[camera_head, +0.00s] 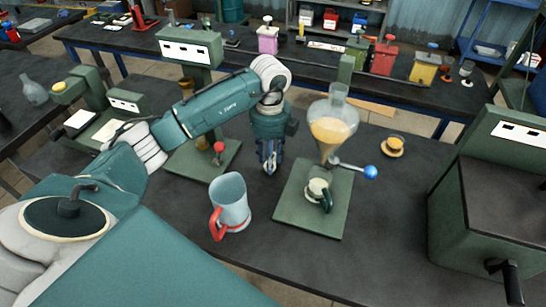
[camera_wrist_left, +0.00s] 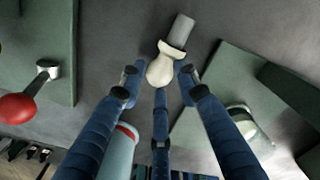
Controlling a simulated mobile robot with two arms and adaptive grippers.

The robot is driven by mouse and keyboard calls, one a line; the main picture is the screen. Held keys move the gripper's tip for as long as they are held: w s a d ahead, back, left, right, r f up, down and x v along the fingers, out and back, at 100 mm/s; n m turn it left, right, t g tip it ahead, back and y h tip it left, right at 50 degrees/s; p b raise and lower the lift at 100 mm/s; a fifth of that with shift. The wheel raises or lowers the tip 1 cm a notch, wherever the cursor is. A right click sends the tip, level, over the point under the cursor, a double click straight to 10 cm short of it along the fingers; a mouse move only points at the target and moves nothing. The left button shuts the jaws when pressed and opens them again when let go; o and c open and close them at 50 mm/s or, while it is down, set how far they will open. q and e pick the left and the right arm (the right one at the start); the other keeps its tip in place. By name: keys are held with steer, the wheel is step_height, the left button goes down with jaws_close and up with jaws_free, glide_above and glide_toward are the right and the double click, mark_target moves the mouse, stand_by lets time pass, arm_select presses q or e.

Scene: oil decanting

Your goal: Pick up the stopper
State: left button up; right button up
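The stopper (camera_wrist_left: 166,66) shows in the left wrist view as a cream, rounded knob with a grey cylindrical end, lying on the dark table. My left gripper (camera_wrist_left: 160,84) is open, with blue fingers on both sides of the knob and a third finger below it. No finger clearly touches the knob. In the head view my left gripper (camera_head: 269,170) points down at the table between two green stands, and I cannot make out the stopper there. My right gripper is not in view.
A glass funnel of amber oil (camera_head: 333,131) with a blue-knobbed valve (camera_head: 370,172) stands right of the gripper, above a small cup (camera_head: 318,190). A red-handled jug (camera_head: 232,200) stands in front. A red-knobbed stand (camera_head: 218,148) is left. A green machine (camera_head: 500,205) is far right.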

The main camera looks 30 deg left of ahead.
arm_select(q)
steer(key=shift+f, duration=0.9)
jaws_close()
steer(key=shift+r, duration=0.1)
